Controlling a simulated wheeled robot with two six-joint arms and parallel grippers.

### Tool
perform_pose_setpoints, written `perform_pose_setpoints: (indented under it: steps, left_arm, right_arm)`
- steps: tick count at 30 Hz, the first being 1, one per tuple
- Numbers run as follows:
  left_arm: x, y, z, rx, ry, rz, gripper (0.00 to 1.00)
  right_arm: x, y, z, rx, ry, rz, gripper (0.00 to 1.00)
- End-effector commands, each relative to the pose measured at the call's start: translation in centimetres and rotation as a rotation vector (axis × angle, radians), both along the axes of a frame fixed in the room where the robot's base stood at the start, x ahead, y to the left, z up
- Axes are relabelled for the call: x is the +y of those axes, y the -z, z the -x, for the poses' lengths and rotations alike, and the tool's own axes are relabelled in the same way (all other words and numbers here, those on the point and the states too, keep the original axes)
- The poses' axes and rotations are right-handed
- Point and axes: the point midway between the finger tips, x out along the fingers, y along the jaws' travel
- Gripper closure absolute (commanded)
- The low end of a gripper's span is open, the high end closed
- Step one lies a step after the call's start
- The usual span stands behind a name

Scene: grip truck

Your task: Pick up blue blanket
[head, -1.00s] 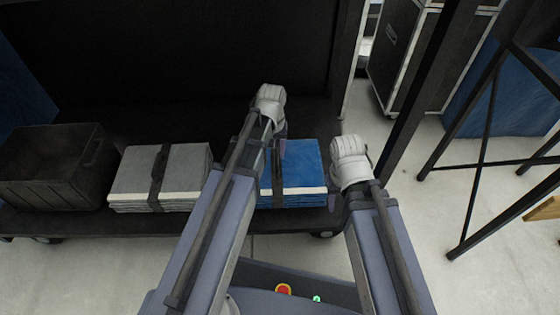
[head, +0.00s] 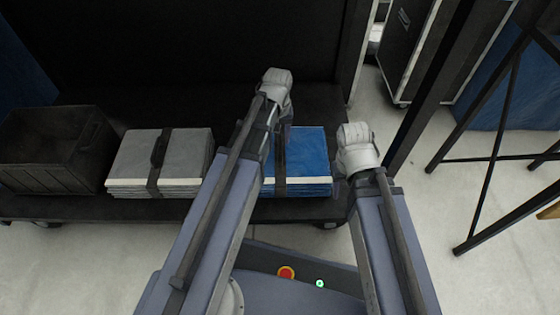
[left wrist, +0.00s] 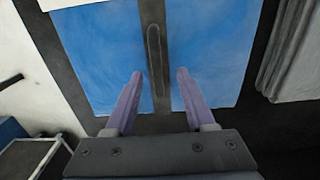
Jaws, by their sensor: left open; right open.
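The blue blanket (head: 307,160) is a folded stack with a dark strap around its middle, lying on the black cart shelf between my two arms in the head view. In the left wrist view the blue blanket (left wrist: 215,50) fills the middle, with the strap's handle running between the fingers. My left gripper (left wrist: 158,75) is open, its two purple fingers apart on either side of the strap, with nothing between them that I can see gripped. In the head view its arm covers the blanket's left part. My right gripper (head: 342,188) is mostly hidden by its wrist, right of the blanket.
A grey strapped blanket stack (head: 185,158) and a dark crate (head: 55,150) stand left on the cart shelf (head: 95,208). A dark post (head: 425,90) and black stand legs (head: 490,145) are at the right. Pale floor lies clear at front right.

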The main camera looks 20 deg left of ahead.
Motion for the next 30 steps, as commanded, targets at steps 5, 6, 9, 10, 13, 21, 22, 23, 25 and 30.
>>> perform_pose_setpoints:
  steps: [5, 6, 9, 10, 13, 21, 22, 23, 25, 30]
  left_arm:
    - [-0.2, 2.0, -0.2, 0.0, 0.0, 0.0, 0.45]
    - [-0.3, 2.5, -0.2, 0.0, 0.0, 0.0, 0.45]
    - [-0.5, 3.9, -0.4, 0.0, 0.0, 0.0, 0.45]
    - [-0.4, 4.2, -0.3, 0.0, 0.0, 0.0, 0.45]
    - [-0.4, 5.0, -0.3, 0.0, 0.0, 0.0, 0.45]
    - [-0.4, 4.9, -0.3, 0.0, 0.0, 0.0, 0.45]
    - [-0.4, 4.9, -0.3, 0.0, 0.0, 0.0, 0.47]
    - [-0.4, 4.9, -0.3, 0.0, 0.0, 0.0, 0.5]
    - [-0.4, 4.9, -0.3, 0.0, 0.0, 0.0, 0.58]
    - [-0.4, 5.0, -0.3, 0.0, 0.0, 0.0, 0.77]
  right_arm:
    - [0.0, 2.0, 0.0, -0.001, 0.0, 0.0, 0.5]
    - [0.0, 2.5, 0.0, -0.001, 0.0, 0.0, 0.5]
    - [0.0, 3.9, -0.1, -0.002, 0.0, -0.001, 0.5]
    - [0.0, 4.2, -0.1, -0.003, 0.0, -0.001, 0.5]
    - [0.0, 5.0, -0.1, -0.003, 0.0, -0.001, 0.5]
    - [0.0, 5.0, -0.1, -0.004, 0.0, -0.001, 0.5]
    - [0.0, 5.0, -0.1, -0.004, 0.0, -0.001, 0.5]
    - [0.0, 5.0, -0.1, -0.004, 0.0, -0.001, 0.5]
    - [0.0, 5.0, -0.1, -0.003, 0.0, -0.001, 0.5]
    - [0.0, 5.0, -0.1, -0.003, 0.0, -0.001, 0.5]
